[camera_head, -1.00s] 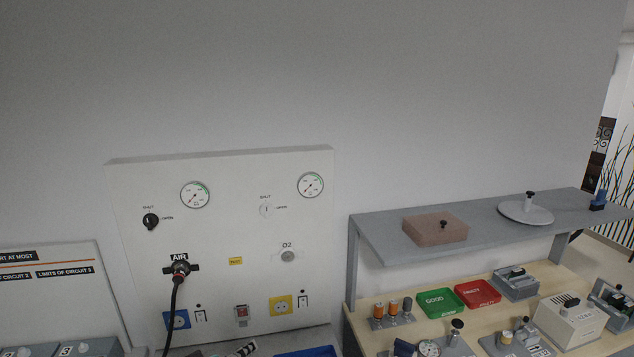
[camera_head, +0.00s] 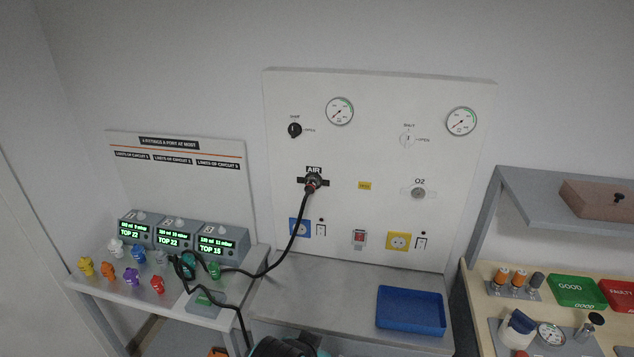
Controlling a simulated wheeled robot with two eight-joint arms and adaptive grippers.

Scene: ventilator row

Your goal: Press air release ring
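The air outlet (camera_head: 314,180) sits on the white wall panel under the label AIR. The hose hangs down and runs left to the side table. The ring is small here, and I cannot tell whether it is pressed. Neither of my grippers can be made out in the head view. A dark rounded shape at the bottom edge may be part of my arm.
The panel carries gauges (camera_head: 340,111), a black knob (camera_head: 295,130) and an O2 outlet (camera_head: 418,193). A blue tray (camera_head: 411,311) lies on the grey counter (camera_head: 330,290). Monitors (camera_head: 222,241) and coloured fittings stand at left. A shelf (camera_head: 545,217) juts out at right.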

